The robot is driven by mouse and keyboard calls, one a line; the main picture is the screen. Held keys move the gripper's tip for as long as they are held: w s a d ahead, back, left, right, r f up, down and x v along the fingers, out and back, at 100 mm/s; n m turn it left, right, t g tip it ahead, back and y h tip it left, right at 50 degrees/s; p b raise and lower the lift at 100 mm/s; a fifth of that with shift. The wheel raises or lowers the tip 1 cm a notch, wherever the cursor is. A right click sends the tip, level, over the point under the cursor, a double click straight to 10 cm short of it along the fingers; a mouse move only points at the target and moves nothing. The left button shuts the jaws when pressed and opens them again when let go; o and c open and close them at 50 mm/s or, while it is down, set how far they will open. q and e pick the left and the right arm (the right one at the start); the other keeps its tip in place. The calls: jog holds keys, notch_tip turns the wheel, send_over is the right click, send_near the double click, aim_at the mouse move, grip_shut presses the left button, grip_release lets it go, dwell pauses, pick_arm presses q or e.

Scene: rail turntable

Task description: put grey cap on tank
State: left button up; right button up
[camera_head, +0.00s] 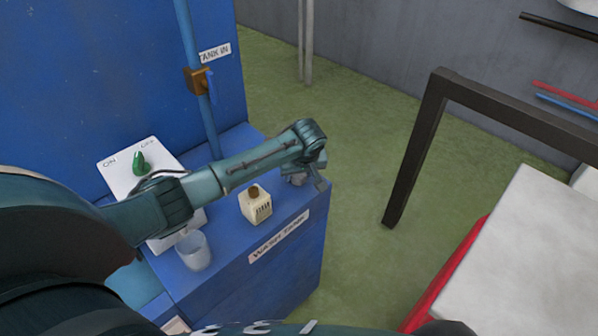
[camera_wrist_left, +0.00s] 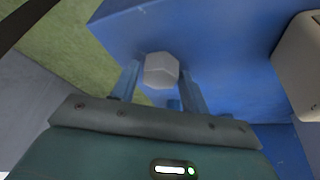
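The blue water tank (camera_head: 290,262) with a white label stands in the middle of the head view. Its blue top also shows in the left wrist view (camera_wrist_left: 225,40). The light grey cap (camera_wrist_left: 161,70) is between the fingertips of my left gripper (camera_wrist_left: 160,78), with a narrow gap on each side. In the head view the left gripper (camera_head: 312,182) is low over the tank top's right end, and a grey piece of the cap (camera_head: 297,179) shows beside it. I cannot tell whether the cap sits on an opening. My right gripper is not in view.
A cream container with a brown top (camera_head: 256,207) stands on the tank near the left gripper. A clear cup (camera_head: 195,251) and a white switch panel with a green knob (camera_head: 140,163) are farther left. A blue pipe with a valve (camera_head: 199,80) rises behind. Green floor lies right.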

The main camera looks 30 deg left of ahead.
pick_arm(q)
jog(key=shift+o, duration=1.1)
